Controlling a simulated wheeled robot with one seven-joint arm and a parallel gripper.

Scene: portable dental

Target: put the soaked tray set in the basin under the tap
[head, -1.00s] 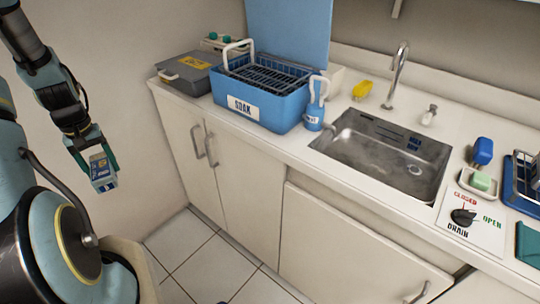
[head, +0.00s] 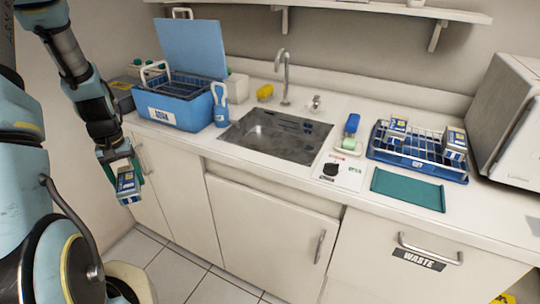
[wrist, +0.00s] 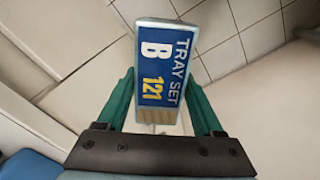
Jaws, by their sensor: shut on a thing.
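My gripper (head: 122,172) is shut on a small tray set (head: 127,186), a box with a blue and white label, held in the air left of the counter front. In the wrist view the tray set (wrist: 165,60) reads "TRAY SET B 121" and sits between the green fingers. The steel basin (head: 275,137) is sunk in the counter and looks empty. The tap (head: 285,75) rises behind it. The blue soak tub (head: 177,110) stands left of the basin, its lid (head: 190,48) raised and a wire basket inside. Whether the held set is wet cannot be told.
A blue jug-like bottle (head: 221,105) stands between tub and basin. A yellow sponge (head: 265,92) lies behind.

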